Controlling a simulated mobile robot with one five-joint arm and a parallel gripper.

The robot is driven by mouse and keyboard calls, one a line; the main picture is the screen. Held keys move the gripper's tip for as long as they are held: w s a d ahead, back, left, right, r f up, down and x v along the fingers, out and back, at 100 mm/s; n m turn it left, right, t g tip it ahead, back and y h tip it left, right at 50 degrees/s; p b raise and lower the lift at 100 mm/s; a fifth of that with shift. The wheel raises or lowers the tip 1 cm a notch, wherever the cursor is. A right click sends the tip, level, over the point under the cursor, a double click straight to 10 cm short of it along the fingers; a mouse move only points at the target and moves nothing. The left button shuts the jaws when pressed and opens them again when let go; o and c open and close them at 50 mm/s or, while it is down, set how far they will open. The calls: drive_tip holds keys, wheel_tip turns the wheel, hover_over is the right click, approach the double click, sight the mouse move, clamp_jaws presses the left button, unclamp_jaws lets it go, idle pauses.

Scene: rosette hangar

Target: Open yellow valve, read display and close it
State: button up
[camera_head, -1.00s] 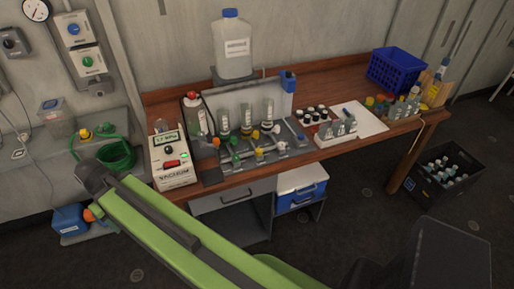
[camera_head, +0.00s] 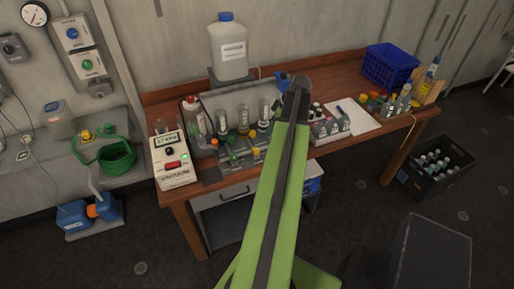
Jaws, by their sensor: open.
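Small yellow or orange valve knobs show on the glassware rack (camera_head: 211,177) on the wooden bench; one yellow knob (camera_head: 252,134) sits near its middle, beside green knobs. Another yellow knob (camera_head: 86,135) is on the grey side bench at left, near a coiled green hose. I cannot tell which is the task's valve or whether any is open. A white box with a small lit display (camera_head: 167,139) stands left of the rack; its digits are too small to read surely. My green arm reaches up across the rack's right part and hides some of it. No gripper fingers show.
A white jug with a blue cap (camera_head: 229,50) stands behind the rack. Small bottles, a white sheet (camera_head: 358,118) and a blue basket (camera_head: 391,66) are to the right. A black crate (camera_head: 436,170) of bottles is on the floor.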

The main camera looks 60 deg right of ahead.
sight(256, 150)
drive_tip(key=b+x, duration=1.6)
drive_tip(key=x, duration=0.1)
drive_tip(key=shift+a+f, duration=0.1)
drive_tip(key=shift+f, duration=0.2)
clamp_jaws()
